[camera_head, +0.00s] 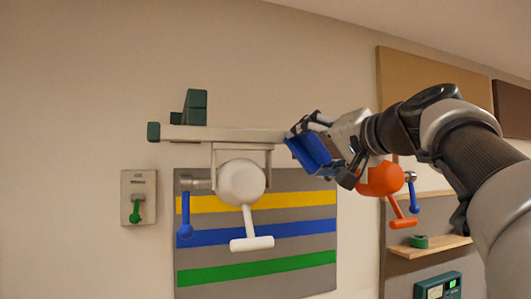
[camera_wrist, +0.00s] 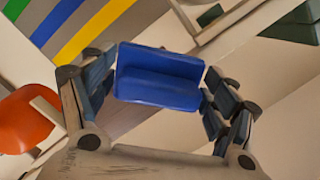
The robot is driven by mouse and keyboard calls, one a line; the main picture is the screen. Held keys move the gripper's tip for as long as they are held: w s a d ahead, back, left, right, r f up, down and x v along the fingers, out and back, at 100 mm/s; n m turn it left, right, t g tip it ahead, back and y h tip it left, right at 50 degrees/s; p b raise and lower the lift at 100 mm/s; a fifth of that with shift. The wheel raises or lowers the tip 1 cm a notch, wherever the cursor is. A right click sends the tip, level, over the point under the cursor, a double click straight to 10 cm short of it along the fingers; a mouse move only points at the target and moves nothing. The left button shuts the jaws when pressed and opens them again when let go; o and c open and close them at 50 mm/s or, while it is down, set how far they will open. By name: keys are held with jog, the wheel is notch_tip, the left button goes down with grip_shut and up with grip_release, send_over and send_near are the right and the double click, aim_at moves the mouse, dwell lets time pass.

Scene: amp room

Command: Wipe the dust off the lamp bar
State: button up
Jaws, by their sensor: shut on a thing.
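The lamp bar (camera_head: 225,134) is a pale horizontal bar on the wall with a dark green left end. It also shows at the top right of the wrist view (camera_wrist: 215,22). My gripper (camera_head: 322,150) is shut on a blue block (camera_head: 311,152), held at the right end of the bar in the head view. In the wrist view the blue block (camera_wrist: 160,78) sits between both fingers of my gripper (camera_wrist: 160,85). The block hides the bar's right end; I cannot tell whether they touch. I cannot make out dust on the bar.
A dark green block (camera_head: 194,107) stands on the bar's left part. Below it hang a white rounded body with a T-shaped handle (camera_head: 242,183) and a blue lever (camera_head: 185,215). An orange body (camera_head: 380,180) is close below my wrist. A wooden shelf (camera_head: 432,246) is at lower right.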

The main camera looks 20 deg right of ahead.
jog(key=shift+a, duration=0.4)
jog(key=shift+f, duration=0.1)
jog(key=shift+s+f+b, duration=0.1)
jog(key=shift+s+b, duration=0.35)
jog(key=shift+s, duration=0.05)
jog(key=shift+s+b, duration=0.7)
jog(key=shift+s, duration=1.65)
jog(key=shift+s+d, duration=0.1)
jog(key=s+b, duration=0.1)
jog(key=s, duration=0.1)
jog(key=shift+s, duration=0.4)
jog(key=shift+d, duration=0.1)
